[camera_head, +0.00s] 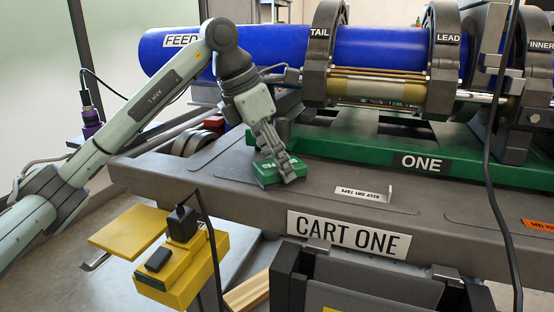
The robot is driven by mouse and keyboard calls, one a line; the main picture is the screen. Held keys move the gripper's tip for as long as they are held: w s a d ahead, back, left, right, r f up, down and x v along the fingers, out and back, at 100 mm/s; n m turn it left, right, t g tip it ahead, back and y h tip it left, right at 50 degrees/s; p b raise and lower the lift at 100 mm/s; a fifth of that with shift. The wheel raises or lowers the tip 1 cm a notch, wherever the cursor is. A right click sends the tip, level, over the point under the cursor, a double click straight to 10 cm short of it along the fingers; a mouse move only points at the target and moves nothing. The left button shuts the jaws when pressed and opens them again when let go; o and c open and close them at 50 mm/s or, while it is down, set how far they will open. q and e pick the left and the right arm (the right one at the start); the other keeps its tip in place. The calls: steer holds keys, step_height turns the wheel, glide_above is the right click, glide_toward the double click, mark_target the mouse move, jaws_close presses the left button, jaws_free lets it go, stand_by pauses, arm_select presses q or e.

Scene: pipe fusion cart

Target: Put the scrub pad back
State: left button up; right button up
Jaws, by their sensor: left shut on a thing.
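The green scrub pad (266,173) is at the left part of the grey cart top, in the head view. White lettering shows on its left edge, but I cannot read it all. My left gripper (277,160) comes down from above and is shut on the scrub pad. The fingers cover the pad's right part. I cannot tell whether the pad rests on the cart top or is held just above it. My right gripper is not in view.
A blue pipe (265,48) lies in dark clamps labelled TAIL (320,60) and LEAD (442,60), over a green base (350,145) marked ONE. A black cable (490,190) hangs at right. A yellow box (185,268) is below left.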

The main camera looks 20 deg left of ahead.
arm_select(q)
steer(key=o, duration=0.7)
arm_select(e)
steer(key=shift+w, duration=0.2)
arm_select(q)
steer(key=shift+r, duration=0.1)
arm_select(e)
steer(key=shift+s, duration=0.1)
arm_select(q)
steer(key=shift+p+v, duration=0.45)
steer(key=shift+v, duration=5.5)
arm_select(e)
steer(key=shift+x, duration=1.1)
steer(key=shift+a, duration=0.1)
